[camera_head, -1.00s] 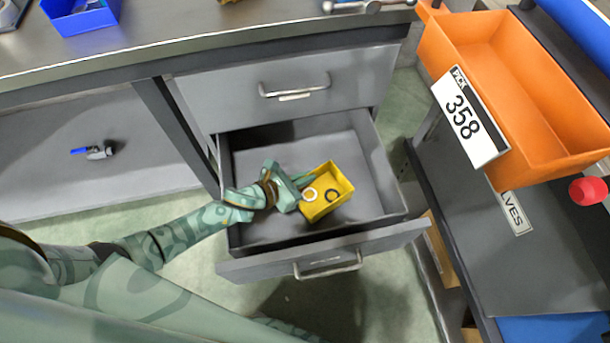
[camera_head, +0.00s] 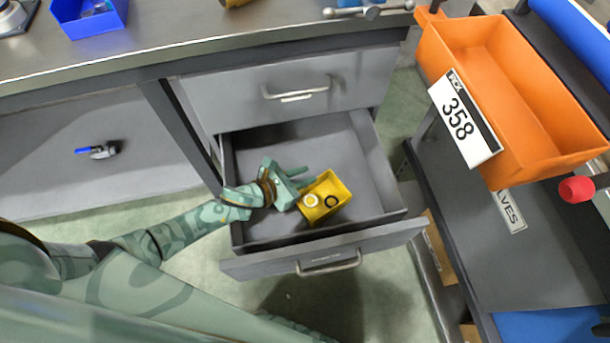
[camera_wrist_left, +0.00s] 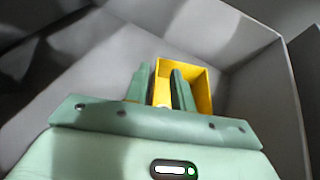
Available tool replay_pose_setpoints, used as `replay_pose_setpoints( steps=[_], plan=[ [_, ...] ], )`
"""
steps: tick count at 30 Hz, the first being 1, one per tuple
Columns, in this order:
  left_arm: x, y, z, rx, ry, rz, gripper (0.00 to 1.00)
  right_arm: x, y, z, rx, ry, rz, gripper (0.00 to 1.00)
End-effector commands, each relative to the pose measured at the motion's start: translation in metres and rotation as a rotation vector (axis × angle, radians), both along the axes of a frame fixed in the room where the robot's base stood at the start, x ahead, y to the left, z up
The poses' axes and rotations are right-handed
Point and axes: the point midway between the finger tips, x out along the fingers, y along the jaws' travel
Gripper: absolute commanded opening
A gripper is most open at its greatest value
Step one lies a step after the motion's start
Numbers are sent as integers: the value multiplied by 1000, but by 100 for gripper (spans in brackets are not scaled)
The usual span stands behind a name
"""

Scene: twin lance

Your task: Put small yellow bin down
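The small yellow bin (camera_head: 334,187) is inside the open grey drawer (camera_head: 371,150), right of the drawer's middle, and appears to rest on its floor. A white ring (camera_head: 311,200) and a dark ring (camera_head: 331,201) show in it. My left gripper (camera_head: 302,177) is at the bin's left side with its fingers spread. In the left wrist view, one finger is outside the yellow bin (camera_wrist_left: 205,80) and the other overlaps its opening, with the near wall between them. Contact with the wall cannot be told. My right gripper is not in view.
The drawer front (camera_head: 322,252) and side walls surround the gripper. A closed drawer (camera_head: 230,100) and the worktop with a blue bin (camera_head: 110,22) are above. An orange bin (camera_head: 480,50) stands on the right. The drawer's back floor is clear.

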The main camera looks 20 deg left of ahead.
Motion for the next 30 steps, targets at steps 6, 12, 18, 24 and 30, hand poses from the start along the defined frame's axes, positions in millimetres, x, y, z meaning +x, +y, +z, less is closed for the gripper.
replay_pose_setpoints(
  steps=[6,12,18,24,30],
  plan=[
    [-49,32,27,2,1,1,24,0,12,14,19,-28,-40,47],
    [-76,50,39,1,2,0,24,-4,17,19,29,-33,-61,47],
    [-84,56,42,1,2,0,24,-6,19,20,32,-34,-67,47],
    [-85,56,41,1,2,0,24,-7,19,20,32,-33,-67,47],
    [-84,56,42,1,2,0,24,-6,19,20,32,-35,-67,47]
  ],
)
